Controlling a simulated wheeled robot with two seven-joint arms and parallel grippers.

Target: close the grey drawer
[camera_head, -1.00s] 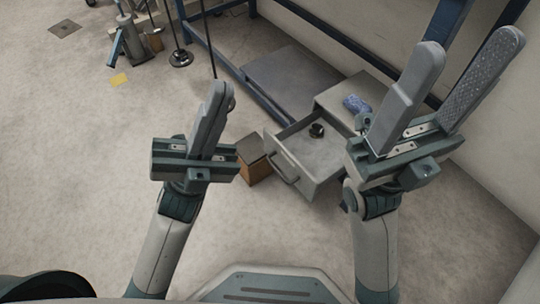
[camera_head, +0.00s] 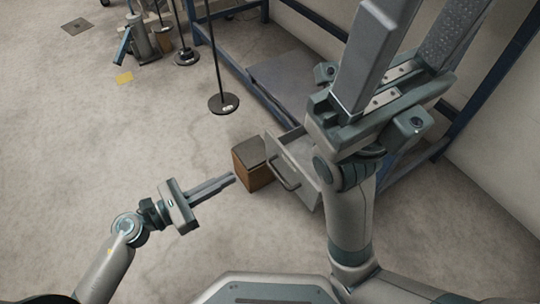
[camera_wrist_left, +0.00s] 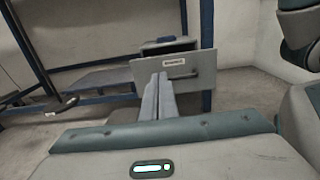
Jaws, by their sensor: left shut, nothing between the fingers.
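The grey drawer (camera_head: 306,178) shows its front panel and bar handle (camera_head: 285,176) in the head view; my right arm hides much of the drawer and its cabinet. In the left wrist view the drawer front (camera_wrist_left: 204,62) faces me, with its handle and a label, and it stands out from the cabinet behind. My left gripper (camera_head: 233,179) is shut and empty, pointing right toward the drawer front, with a gap between. Its fingers (camera_wrist_left: 160,82) overlap the lower left of the panel in the wrist view. My right gripper (camera_head: 428,12) is open and raised in front of the cabinet.
A brown box (camera_head: 253,166) with a grey top stands just left of the drawer front, close to my left fingertips. A stand with a round dark base (camera_head: 223,104) is behind it. A blue-framed rack (camera_head: 235,68) runs along the back.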

